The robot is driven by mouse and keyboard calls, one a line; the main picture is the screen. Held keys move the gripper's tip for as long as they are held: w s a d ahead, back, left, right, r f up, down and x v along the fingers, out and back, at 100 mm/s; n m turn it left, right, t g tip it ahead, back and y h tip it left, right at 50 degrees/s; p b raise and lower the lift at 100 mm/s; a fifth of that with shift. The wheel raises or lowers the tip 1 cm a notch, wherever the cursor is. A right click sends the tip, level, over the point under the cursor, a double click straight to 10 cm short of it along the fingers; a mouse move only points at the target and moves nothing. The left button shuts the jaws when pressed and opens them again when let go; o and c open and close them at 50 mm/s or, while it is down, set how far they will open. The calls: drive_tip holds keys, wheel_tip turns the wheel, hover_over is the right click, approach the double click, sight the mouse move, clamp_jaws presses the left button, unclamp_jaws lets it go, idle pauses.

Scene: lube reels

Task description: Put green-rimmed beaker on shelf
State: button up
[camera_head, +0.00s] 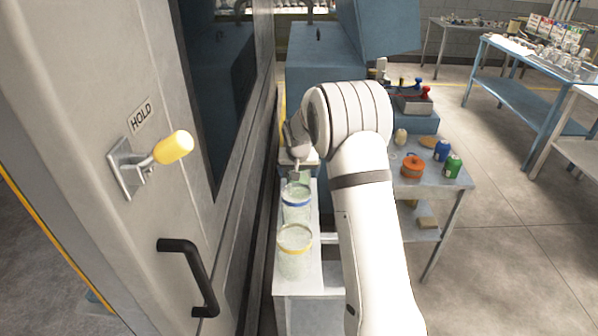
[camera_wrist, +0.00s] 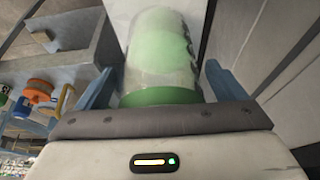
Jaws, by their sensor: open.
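The green-rimmed beaker (camera_wrist: 160,60) is clear and greenish, and shows in the wrist view with its green band (camera_wrist: 160,97) nearest the palm. My gripper (camera_wrist: 159,72) is open, with one blue finger on each side of the beaker. I cannot tell whether either finger touches it. In the head view my gripper (camera_head: 298,160) is mostly hidden by my arm, at the far part of a narrow pale bench (camera_head: 310,285). I cannot make out the green rim there. A grey table with a lower shelf (camera_head: 427,235) stands to the right.
A blue-rimmed beaker (camera_head: 296,203) and a yellow-rimmed beaker (camera_head: 294,250) stand on the bench, nearer than my gripper. A machine door with a black handle (camera_head: 188,275) is close on the left. Cans and an orange reel (camera_head: 413,166) sit on the grey table.

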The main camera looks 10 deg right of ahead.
drive_tip(key=d+b+v, duration=0.1)
drive_tip(key=b+v, duration=0.2)
drive_tip(key=v, duration=0.9)
drive_tip(key=s+r+n, duration=0.1)
drive_tip(key=s+r, duration=0.2)
drive_tip(key=s, duration=0.6)
drive_tip(key=s+r, duration=0.3)
drive_tip(key=s, duration=0.6)
drive_tip(key=s+f, duration=0.1)
drive_tip(key=s, duration=0.9)
drive_tip(key=s+f+n+g, duration=0.1)
drive_tip(key=s+f, duration=0.1)
drive_tip(key=s, duration=0.8)
drive_tip(key=shift+s+a+f+y, duration=0.3)
drive_tip(key=shift+a+y, duration=0.1)
drive_tip(key=shift+a, duration=0.05)
drive_tip(key=shift+s+f+b, duration=0.35)
drive_tip(key=shift+s+f, duration=0.05)
drive_tip(key=shift+f, duration=0.05)
